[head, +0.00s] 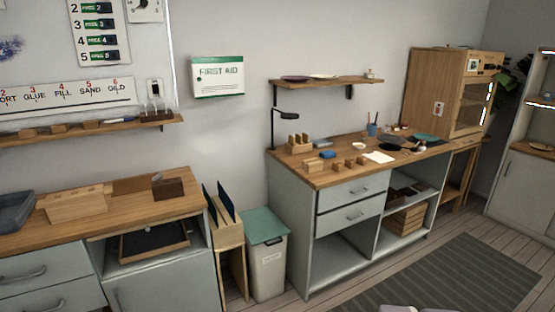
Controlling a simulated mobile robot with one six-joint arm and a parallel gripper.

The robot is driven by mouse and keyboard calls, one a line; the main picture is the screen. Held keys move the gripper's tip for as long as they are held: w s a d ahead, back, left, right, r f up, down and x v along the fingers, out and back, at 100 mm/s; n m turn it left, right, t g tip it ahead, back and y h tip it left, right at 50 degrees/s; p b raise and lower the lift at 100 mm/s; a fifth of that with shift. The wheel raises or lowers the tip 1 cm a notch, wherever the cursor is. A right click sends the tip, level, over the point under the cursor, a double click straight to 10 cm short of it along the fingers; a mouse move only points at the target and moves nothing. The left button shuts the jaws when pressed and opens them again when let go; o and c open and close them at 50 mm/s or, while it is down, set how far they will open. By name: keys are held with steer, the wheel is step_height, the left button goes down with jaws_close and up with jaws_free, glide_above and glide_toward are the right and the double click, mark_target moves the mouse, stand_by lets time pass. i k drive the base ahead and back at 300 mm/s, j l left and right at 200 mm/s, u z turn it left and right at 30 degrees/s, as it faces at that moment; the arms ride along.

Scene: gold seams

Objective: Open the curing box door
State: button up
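The curing box appears to be the tall wooden cabinet (428,92) at the right, on a wooden stand beyond the end of the workbench. Its front faces right, and I see it at a steep angle. The door (472,105) has a dark glass pane in a wooden frame and looks shut. A control strip with small dark knobs sits above the door. A bright upright strip, perhaps the handle, shows near the door's right edge. My gripper is not in view; only a pale part, likely mine, shows at the bottom edge.
A workbench (330,180) with small tools and blocks stands left of the box. A dark striped rug (450,280) lies on clear floor before it. A plant (508,90) and a pale cabinet (525,190) stand close on the right. A lidded bin (267,270) stands left.

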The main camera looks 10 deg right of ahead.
mark_target(452, 134)
steer(key=i+l+z, duration=0.3)
steer(key=z, duration=0.2)
steer(key=i+l+z, duration=0.1)
steer(key=i+z, duration=0.9)
steer(key=i+j+z, duration=0.15)
steer(key=i+z, duration=0.15)
steer(key=z, duration=0.2)
steer(key=i, duration=1.25)
steer(key=i+z, duration=0.1)
steer(key=i, duration=1.15)
